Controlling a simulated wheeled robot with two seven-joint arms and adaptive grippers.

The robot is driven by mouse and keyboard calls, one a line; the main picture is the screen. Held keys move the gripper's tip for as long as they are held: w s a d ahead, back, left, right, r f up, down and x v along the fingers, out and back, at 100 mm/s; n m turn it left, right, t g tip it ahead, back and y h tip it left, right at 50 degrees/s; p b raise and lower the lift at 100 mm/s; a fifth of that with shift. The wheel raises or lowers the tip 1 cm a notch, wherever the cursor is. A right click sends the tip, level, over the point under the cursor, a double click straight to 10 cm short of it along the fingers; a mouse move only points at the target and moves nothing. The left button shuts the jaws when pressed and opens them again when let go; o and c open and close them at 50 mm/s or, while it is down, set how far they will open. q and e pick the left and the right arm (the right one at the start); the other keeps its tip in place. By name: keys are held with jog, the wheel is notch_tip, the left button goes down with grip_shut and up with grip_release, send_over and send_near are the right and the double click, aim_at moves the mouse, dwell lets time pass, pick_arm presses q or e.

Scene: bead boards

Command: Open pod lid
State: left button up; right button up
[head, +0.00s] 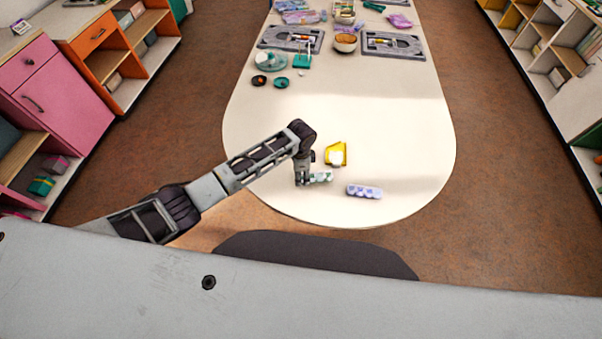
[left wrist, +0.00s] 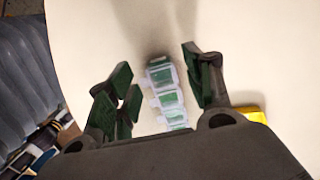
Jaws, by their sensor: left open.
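A small pale, translucent pod strip with green compartments (head: 321,177) lies on the table near its front end. In the left wrist view the strip (left wrist: 166,92) shows between my fingers, with several lidded segments in a row. I cannot tell clearly whether any lid is raised. My left gripper (head: 303,181) is beside the strip's left end in the head view, pointing down. Its dark green-padded fingers (left wrist: 155,82) are spread wide in the left wrist view, apart from the strip on both sides. My right gripper is in neither view.
A lavender pod strip (head: 364,191) lies to the right. A yellow tray with a white thing in it (head: 337,146) stands just behind. Grey boards (head: 393,45), a bowl (head: 345,43) and teal items (head: 302,61) are at the far end. The middle of the table is clear.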

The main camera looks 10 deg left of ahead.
pick_arm(q)
jog(key=shift+c, duration=0.3)
jog(key=c, duration=0.8)
